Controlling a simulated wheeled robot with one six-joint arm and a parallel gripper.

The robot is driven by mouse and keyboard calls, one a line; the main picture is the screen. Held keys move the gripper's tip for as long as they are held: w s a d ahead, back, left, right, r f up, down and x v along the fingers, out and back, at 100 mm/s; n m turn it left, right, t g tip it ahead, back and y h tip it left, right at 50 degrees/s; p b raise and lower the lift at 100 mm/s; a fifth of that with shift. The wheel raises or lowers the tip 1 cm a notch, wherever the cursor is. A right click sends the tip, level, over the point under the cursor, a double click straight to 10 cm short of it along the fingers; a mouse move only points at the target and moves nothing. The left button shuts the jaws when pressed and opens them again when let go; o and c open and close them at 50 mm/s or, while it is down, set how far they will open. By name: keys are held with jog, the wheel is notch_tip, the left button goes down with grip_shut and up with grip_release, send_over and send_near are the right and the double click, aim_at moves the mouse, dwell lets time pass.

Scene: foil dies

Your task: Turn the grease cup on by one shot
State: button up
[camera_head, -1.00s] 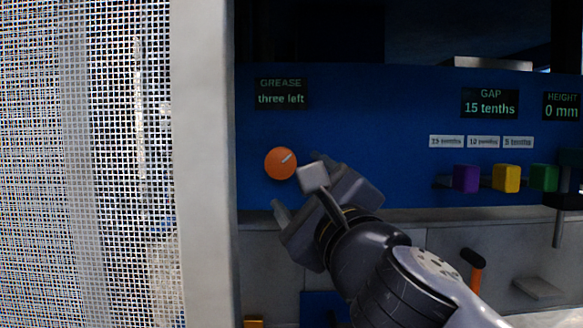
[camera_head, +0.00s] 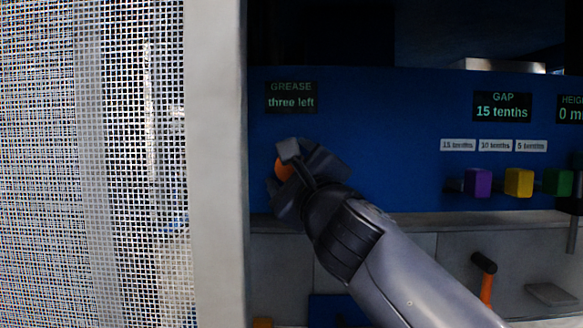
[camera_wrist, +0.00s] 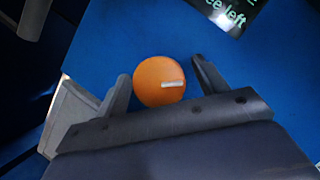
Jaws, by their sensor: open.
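The grease cup is an orange round knob (camera_head: 283,168) with a pale mark, on the blue panel below the grease display (camera_head: 291,97), which reads "three left". In the head view my gripper (camera_head: 281,168) covers most of the knob. In the wrist view the whole knob face (camera_wrist: 157,84) shows, its pale mark pointing right. My gripper (camera_wrist: 163,84) is open, with one finger on each side of the knob. Small gaps seem to show beside the fingers; I cannot tell whether either touches it.
A mesh screen with a pale post (camera_head: 216,160) stands close at the left. Purple (camera_head: 478,182), yellow (camera_head: 518,182) and green (camera_head: 556,182) blocks stick out of the panel at the right. An orange-handled lever (camera_head: 486,285) is below. The panel between knob and blocks is clear.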

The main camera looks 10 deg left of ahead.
jog(key=c, duration=1)
jog(key=shift+f+m+b, duration=0.25)
jog(key=shift+m+b, duration=0.05)
jog(key=shift+b, duration=0.5)
jog(key=m+t+b, duration=0.1)
jog(key=m+b, duration=0.1)
jog(key=b, duration=0.1)
jog(key=shift+f, duration=0.2)
jog(key=m+t+h+b, duration=0.1)
jog(key=m+b, duration=0.1)
jog(key=b, duration=0.1)
jog(key=m+t+h+b, duration=0.1)
jog(key=m+b, duration=0.1)
jog(key=b, duration=0.1)
jog(key=shift+a+m, duration=0.1)
jog(key=shift+m, duration=0.3)
jog(key=m+t+h+b, duration=0.1)
jog(key=m+h+b, duration=0.1)
jog(key=m, duration=0.2)
jog(key=shift+r, duration=0.1)
jog(key=shift+r+m+t+h+b, duration=0.2)
jog(key=shift+m+h+b, duration=0.5)
jog(key=shift+m, duration=0.9)
jog(key=shift+r+m+t+h+b, duration=0.1)
jog(key=shift+m+t+h+b, duration=0.2)
jog(key=shift+m+h, duration=1)
jog(key=shift+m, duration=0.4)
